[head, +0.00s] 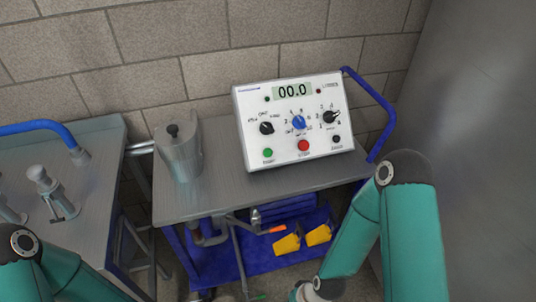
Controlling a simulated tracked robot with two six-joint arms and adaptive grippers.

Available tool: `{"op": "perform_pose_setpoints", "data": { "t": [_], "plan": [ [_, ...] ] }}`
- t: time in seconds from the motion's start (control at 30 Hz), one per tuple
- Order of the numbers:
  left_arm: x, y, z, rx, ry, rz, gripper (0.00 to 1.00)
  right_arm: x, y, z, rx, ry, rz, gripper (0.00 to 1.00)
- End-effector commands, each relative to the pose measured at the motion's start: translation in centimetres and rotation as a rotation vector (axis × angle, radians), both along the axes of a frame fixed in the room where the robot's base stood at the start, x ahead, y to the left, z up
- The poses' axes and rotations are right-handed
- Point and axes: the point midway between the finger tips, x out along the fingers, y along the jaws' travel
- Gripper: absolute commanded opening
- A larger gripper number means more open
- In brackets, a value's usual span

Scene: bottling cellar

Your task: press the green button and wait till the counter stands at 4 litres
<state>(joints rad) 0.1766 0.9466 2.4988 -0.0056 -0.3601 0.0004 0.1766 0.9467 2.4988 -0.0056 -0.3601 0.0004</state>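A white control box (292,120) stands on a grey metal trolley top (225,190), tilted slightly in the picture. Its counter display (293,92) reads 00.0. The green button (267,153) is at the lower left of its face, a red button (303,145) is at the lower middle, and a black one (336,139) is at the lower right. Above them are a black knob, a blue knob (298,122) and another black knob. Nothing touches the box. Parts of both my arms show at the lower left and lower right; neither gripper's fingers are in view.
A metal jug-like vessel (179,150) with a dark knob stands left of the box. A second metal table (85,165) with metal fittings is at the left. Blue handle rails (372,90) flank the trolley; yellow items (286,244) lie on its lower shelf. A brick wall is behind.

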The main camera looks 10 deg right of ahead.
Motion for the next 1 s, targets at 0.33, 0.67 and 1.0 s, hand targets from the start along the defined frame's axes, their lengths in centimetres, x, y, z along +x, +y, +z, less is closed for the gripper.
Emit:
{"op": "perform_pose_setpoints", "data": {
  "t": [0.33, 0.67, 1.0],
  "plan": [
    [0.00, 0.00, 0.00, 0.000, 0.000, 0.000, 0.40, 0.00, 0.00, 0.00, 0.000, 0.000, 0.000, 0.26],
    [0.00, 0.00, 0.00, 0.000, 0.000, 0.000, 0.40, 0.00, 0.00, 0.00, 0.000, 0.000, 0.000, 0.00],
    [0.00, 0.00, 0.00, 0.000, 0.000, 0.000, 0.40, 0.00, 0.00, 0.00, 0.000, 0.000, 0.000, 0.00]
  ]
}}
